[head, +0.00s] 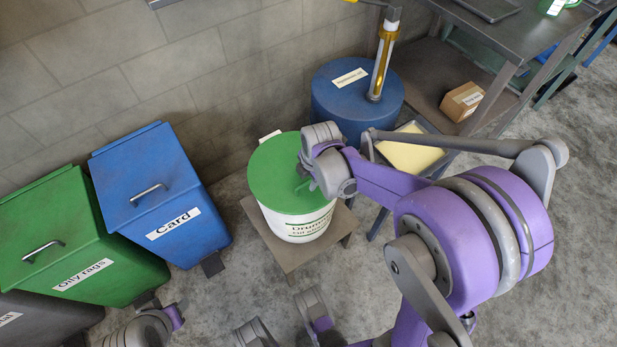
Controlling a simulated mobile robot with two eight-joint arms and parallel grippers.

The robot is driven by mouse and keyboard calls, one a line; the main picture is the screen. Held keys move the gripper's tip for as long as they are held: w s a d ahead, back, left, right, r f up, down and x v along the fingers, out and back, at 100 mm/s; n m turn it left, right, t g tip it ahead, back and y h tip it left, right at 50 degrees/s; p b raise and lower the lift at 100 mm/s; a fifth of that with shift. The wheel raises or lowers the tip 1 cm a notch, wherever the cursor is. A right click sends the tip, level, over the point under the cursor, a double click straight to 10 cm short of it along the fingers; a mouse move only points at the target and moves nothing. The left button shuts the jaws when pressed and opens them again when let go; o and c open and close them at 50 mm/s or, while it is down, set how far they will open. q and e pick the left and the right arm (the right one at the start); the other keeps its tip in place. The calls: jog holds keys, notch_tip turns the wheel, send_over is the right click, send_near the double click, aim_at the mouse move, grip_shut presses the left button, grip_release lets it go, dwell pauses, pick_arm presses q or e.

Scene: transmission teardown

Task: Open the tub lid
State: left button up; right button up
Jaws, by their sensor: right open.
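The tub (298,226) is white with green lettering and stands upright on a low stool. Its round green lid (272,170) lies flat on top and looks closed. A small green raised piece (302,187) shows on the lid's right part, close to my right gripper. My right gripper (309,184) is over the right side of the lid, with its arm coming in from the right. It is open; its wrist hides part of the lid's right edge, and I cannot tell whether the fingers touch the lid. My left gripper's fingers do not show.
The low stool (343,226) holds the tub. A blue Card bin (150,190) and a green oily-rags bin (70,240) stand left. A blue drum (335,110) with a pump stands behind. A shelf bench (440,60) with a cardboard box (461,101) is at right.

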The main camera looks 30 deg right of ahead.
grip_shut()
dwell(1.4)
